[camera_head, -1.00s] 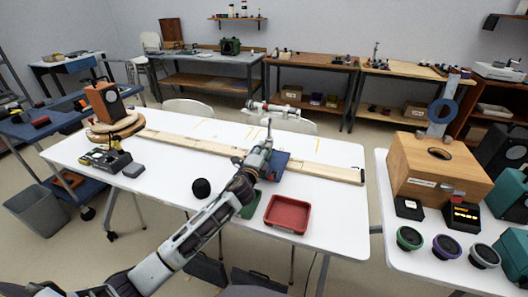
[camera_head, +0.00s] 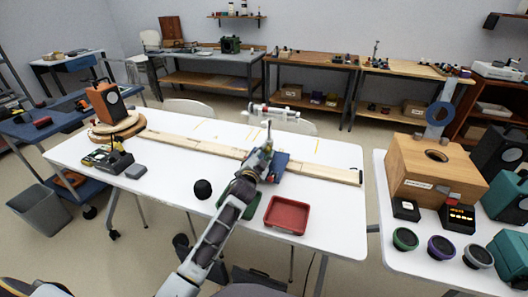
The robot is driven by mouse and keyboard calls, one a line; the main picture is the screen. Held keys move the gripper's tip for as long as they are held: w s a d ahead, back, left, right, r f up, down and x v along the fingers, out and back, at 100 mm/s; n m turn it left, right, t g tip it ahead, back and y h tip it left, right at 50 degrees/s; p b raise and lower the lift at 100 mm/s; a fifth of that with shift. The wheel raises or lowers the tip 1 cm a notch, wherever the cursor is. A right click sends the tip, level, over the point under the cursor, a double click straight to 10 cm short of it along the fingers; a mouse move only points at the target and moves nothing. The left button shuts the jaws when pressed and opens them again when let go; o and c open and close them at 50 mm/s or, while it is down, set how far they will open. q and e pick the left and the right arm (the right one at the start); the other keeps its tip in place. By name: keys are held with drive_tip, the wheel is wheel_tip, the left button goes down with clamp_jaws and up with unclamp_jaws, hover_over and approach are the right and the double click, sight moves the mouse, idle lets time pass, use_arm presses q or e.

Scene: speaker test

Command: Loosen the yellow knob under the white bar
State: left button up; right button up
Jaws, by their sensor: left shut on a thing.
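The white bar (camera_head: 275,111) lies level above the far part of the white table, with red parts near its left end. A thin upright stands below it, over a blue base (camera_head: 281,165). My left gripper (camera_head: 268,145) is at this stand, below the bar. It is shut on what appears to be the yellow knob, which the fingers and wrist mostly hide. My right gripper is not in view.
A long wooden plank (camera_head: 195,144) crosses the table behind the gripper. A red tray (camera_head: 287,215), a black ball (camera_head: 203,189) and a partly hidden green tray (camera_head: 253,198) are near my arm. An orange speaker (camera_head: 106,101) stands at left, a wooden speaker box (camera_head: 425,172) at right.

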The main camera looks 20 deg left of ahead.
use_arm(q)
drive_tip(key=shift+f+n+p, duration=0.15)
drive_tip(key=shift+n+p, duration=0.2)
drive_tip(key=shift+n, duration=0.45)
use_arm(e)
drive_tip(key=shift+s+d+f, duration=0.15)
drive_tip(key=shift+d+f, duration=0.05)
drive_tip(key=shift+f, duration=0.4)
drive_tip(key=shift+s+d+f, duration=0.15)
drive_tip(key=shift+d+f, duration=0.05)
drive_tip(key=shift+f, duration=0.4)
use_arm(q)
drive_tip(key=o, duration=1)
drive_tip(key=shift+o, duration=0.2)
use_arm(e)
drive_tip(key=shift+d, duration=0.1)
use_arm(q)
drive_tip(key=shift+m, duration=0.3)
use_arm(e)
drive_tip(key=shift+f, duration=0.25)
